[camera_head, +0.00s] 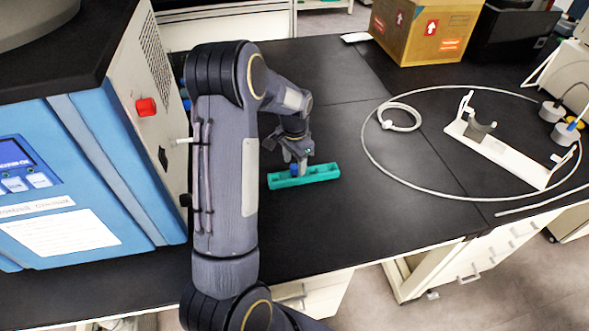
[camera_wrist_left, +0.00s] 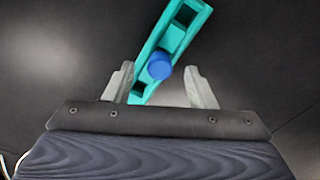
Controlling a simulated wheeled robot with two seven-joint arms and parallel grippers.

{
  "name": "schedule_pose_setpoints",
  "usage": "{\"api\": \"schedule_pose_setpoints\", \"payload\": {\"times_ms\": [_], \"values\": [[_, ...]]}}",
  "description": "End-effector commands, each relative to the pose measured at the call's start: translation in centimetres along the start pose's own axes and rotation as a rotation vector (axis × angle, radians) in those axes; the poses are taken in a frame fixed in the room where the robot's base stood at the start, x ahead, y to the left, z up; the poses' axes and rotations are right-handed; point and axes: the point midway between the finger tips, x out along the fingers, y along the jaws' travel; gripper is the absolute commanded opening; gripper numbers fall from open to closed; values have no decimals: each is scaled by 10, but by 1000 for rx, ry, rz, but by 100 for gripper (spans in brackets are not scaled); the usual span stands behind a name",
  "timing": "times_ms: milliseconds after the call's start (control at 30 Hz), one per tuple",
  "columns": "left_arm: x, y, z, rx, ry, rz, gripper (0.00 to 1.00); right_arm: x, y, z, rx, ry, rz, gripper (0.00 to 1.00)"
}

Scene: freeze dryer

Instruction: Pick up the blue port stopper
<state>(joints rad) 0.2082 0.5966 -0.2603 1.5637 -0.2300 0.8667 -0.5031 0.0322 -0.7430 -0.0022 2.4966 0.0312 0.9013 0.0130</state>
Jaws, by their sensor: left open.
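The blue port stopper (camera_wrist_left: 160,65) sits in the teal rack (camera_wrist_left: 188,33), in the left wrist view between and just beyond the fingertips. In the head view the stopper (camera_head: 295,170) is a small blue spot at the rack's left half, partly covered by the gripper. The teal rack (camera_head: 320,173) lies on the black bench top. My left gripper (camera_head: 299,168) is right over the rack, pointing down. In the left wrist view its two fingers (camera_wrist_left: 160,80) stand apart on either side of the stopper. My right gripper is not in view.
The blue freeze dryer (camera_head: 110,140) with a red knob (camera_head: 146,107) stands at the left, close to my left arm. A white stand (camera_head: 510,153) and a looped tube (camera_head: 366,150) lie at the right. A cardboard box (camera_head: 425,30) is at the back. Bench around the rack is clear.

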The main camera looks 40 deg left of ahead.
Motion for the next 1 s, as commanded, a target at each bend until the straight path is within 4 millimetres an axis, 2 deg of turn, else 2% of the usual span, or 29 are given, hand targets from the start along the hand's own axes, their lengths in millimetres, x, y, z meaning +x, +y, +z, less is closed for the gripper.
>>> {"api": "schedule_pose_setpoints", "payload": {"times_ms": [100, 200, 433, 833, 1000], "values": [[16, 0, 1, 0, -4, 2, 50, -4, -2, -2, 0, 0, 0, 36], [24, 0, 0, 0, -2, 1, 50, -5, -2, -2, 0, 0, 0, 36], [26, 0, 0, 0, 1, 0, 50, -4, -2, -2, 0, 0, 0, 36], [26, 0, 0, -1, 1, 0, 0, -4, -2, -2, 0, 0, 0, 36], [26, 0, 0, -1, 1, 0, 0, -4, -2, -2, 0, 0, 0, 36]]}}
